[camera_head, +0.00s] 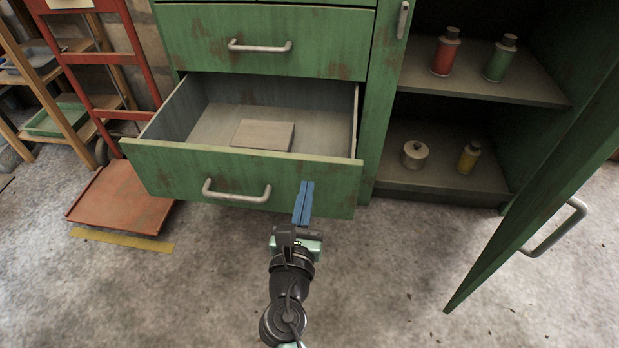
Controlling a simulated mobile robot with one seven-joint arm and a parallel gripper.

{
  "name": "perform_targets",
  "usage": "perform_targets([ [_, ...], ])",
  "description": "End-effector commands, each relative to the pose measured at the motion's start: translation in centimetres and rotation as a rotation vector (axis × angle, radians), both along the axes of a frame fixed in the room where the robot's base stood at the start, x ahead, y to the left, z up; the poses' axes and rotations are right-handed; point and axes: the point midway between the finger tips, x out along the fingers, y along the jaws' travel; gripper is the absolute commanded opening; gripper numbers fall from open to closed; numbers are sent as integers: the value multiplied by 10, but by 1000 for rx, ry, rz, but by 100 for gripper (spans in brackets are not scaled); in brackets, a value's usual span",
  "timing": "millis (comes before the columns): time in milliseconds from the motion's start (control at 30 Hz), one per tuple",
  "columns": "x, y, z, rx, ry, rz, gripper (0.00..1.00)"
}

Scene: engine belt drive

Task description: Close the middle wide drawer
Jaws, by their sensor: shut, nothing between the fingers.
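A green wide drawer (245,180) is pulled well out of the cabinet, and its grey handle (237,191) is on the front. A flat grey-brown block (263,135) lies inside it. Above it, another wide drawer (263,42) is closed. Whether a further drawer lies below the open one is hidden. My gripper (304,203) has blue fingers, shut and empty. They point at the open drawer's front, right of the handle, overlapping its face in the picture. I cannot tell whether they touch it.
The cabinet's right side is open, with cans on shelves (480,80), and its green door (545,185) swings out to the right. A red hand truck (122,197) stands left, with a yellow strip (122,240) on the floor. The floor (400,280) in front is clear.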

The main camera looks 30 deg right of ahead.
Motion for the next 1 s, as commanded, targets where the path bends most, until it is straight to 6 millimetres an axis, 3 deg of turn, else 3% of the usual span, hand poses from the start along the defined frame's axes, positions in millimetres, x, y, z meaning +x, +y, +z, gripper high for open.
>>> perform_targets([
  [100, 18, -13, -2, 1, -3, -1, 0],
  [300, 34, -25, -1, 2, -1, -1, 0],
  [1000, 47, -34, 1, 1, -2, -1, 0],
])
